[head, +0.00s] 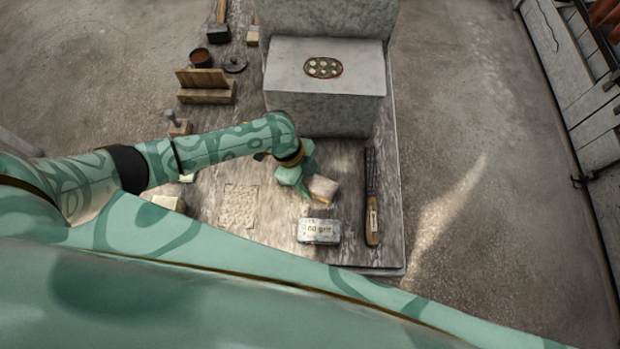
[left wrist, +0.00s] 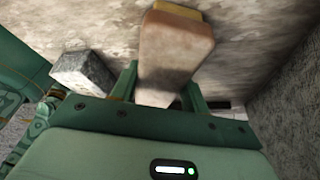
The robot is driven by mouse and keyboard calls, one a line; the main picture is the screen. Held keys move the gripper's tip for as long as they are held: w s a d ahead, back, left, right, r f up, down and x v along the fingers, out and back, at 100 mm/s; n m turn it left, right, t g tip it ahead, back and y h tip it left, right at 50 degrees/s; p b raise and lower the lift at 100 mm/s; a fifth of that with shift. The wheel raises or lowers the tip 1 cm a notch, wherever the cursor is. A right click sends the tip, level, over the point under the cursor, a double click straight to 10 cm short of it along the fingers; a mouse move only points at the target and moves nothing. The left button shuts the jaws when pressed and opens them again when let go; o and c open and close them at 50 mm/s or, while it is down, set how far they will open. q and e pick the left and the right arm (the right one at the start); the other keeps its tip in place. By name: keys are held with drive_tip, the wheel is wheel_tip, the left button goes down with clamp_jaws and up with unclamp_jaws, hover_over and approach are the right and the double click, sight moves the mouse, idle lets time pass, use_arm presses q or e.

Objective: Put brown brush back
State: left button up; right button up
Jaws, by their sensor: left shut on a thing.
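My left gripper (head: 308,180) is shut on a pinkish-brown block-shaped brush (head: 323,188), over the worn board right of its middle. In the left wrist view the brush (left wrist: 175,52) sits between the two fingers, with a paler part at its far end. I cannot tell whether it touches the board. My right gripper is not in view.
A grit block (head: 319,231) lies just below the brush, and a wooden-handled rasp (head: 372,215) lies to its right. A big stone block (head: 325,115) with a dish of several pale balls stands behind. A wooden rack (head: 205,95) stands back left.

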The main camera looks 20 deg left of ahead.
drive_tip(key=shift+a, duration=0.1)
use_arm(q)
drive_tip(key=shift+f, duration=0.2)
drive_tip(key=o, duration=0.9)
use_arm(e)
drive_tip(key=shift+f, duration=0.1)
use_arm(q)
drive_tip(key=shift+r, duration=0.1)
drive_tip(key=shift+r, duration=0.35)
drive_tip(key=p+v, duration=0.4)
drive_tip(key=v, duration=0.6)
drive_tip(key=shift+a+r+p, duration=0.1)
drive_tip(key=shift+r+p, duration=0.1)
drive_tip(key=shift+p, duration=0.2)
drive_tip(key=shift+a+r, duration=0.2)
drive_tip(key=shift+r, duration=0.25)
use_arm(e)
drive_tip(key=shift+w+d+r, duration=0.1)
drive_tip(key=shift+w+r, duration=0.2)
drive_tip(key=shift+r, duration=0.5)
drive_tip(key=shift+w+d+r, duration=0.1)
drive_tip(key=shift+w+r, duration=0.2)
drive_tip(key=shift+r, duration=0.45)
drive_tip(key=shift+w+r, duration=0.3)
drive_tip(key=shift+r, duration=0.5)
